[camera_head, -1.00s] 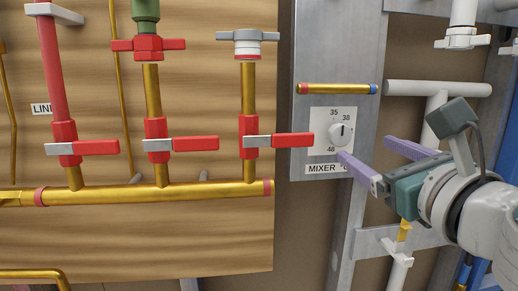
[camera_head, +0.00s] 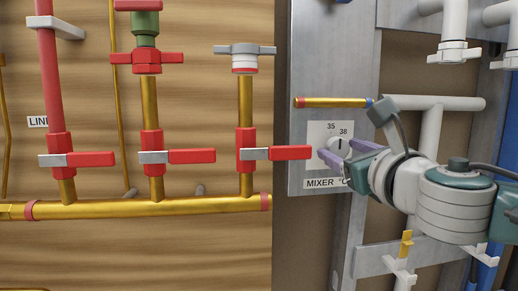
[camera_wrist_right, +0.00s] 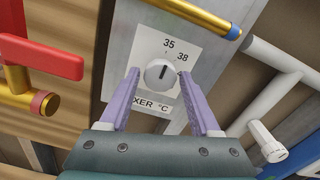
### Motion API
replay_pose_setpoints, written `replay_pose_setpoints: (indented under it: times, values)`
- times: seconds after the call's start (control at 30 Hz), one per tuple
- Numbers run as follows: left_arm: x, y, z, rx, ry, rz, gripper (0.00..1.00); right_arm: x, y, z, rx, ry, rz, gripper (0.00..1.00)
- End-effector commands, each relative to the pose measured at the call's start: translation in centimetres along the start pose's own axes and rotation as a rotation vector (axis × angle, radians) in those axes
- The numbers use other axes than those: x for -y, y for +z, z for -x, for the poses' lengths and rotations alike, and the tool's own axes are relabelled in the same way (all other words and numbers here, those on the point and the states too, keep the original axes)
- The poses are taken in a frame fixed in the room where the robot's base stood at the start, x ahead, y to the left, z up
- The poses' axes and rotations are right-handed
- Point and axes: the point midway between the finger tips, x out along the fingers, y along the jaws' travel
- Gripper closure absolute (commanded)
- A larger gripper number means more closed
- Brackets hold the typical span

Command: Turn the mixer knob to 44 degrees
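The mixer knob (camera_head: 340,144) is a small round light knob with a dark pointer line, on a white dial plate (camera_head: 316,132) marked 35 and 38. My left gripper is not in view.
A brass bar (camera_head: 334,102) with red and blue ends sits above the dial. A red valve lever (camera_head: 290,153) points at the dial from the left. A white pipe (camera_head: 432,130) runs on the right, behind my right arm.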

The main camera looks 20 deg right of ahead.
Motion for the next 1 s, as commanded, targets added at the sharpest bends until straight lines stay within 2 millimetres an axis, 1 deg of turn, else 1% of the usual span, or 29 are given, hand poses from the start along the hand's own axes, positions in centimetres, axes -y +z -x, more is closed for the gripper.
replay_pose_setpoints:
  times: [0.03, 0.07, 0.53, 0.8, 1.0]
  values:
    - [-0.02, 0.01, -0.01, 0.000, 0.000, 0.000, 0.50, 0.01, -0.01, 0.01, 0.000, 0.000, 0.000, 0.43]
    - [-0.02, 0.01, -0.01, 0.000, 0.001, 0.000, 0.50, 0.01, -0.01, 0.01, 0.000, 0.000, 0.000, 0.46]
    - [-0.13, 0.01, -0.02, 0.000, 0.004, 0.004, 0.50, 0.00, -0.01, 0.03, 0.000, 0.000, 0.000, 0.99]
    - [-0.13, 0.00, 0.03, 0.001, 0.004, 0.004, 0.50, -0.01, 0.00, 0.03, 0.000, 0.001, -0.014, 1.00]
    - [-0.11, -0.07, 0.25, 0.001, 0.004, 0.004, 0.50, 0.02, 0.04, 0.04, 0.000, 0.001, -0.088, 1.00]
